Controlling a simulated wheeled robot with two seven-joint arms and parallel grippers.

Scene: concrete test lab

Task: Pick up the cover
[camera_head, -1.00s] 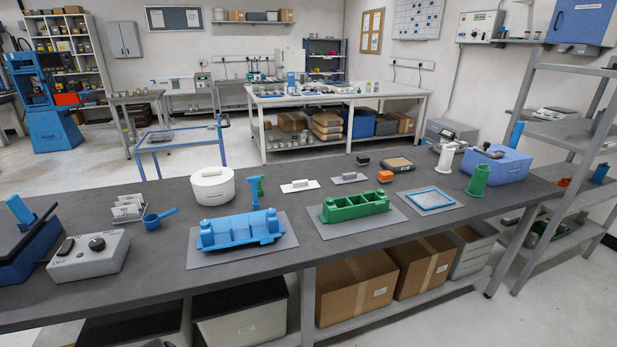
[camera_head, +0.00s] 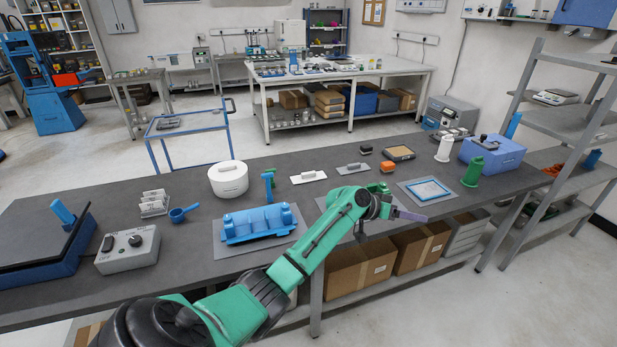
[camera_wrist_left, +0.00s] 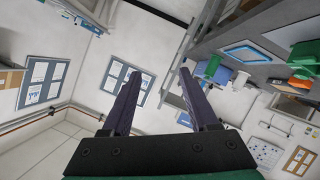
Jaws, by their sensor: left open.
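Several pieces could be the cover, and I cannot tell which is meant. A white flat plate with a handle (camera_head: 308,177) and a grey flat plate with a handle (camera_head: 353,168) lie on the bench behind my left arm. A white round lidded pot (camera_head: 229,179) stands farther left. My left gripper (camera_head: 411,215) is at the bench's front edge, to the right of and nearer than these pieces. It is open and empty, its two dark fingers apart in the left wrist view (camera_wrist_left: 160,73). My right gripper is not in view.
A blue fixture (camera_head: 258,223) sits on a grey mat at the left. The green fixture (camera_head: 378,188) is mostly hidden by my arm. A blue-framed panel (camera_head: 427,190), orange block (camera_head: 388,166) and green spool (camera_head: 472,172) are at the right. A control box (camera_head: 127,250) stands front left.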

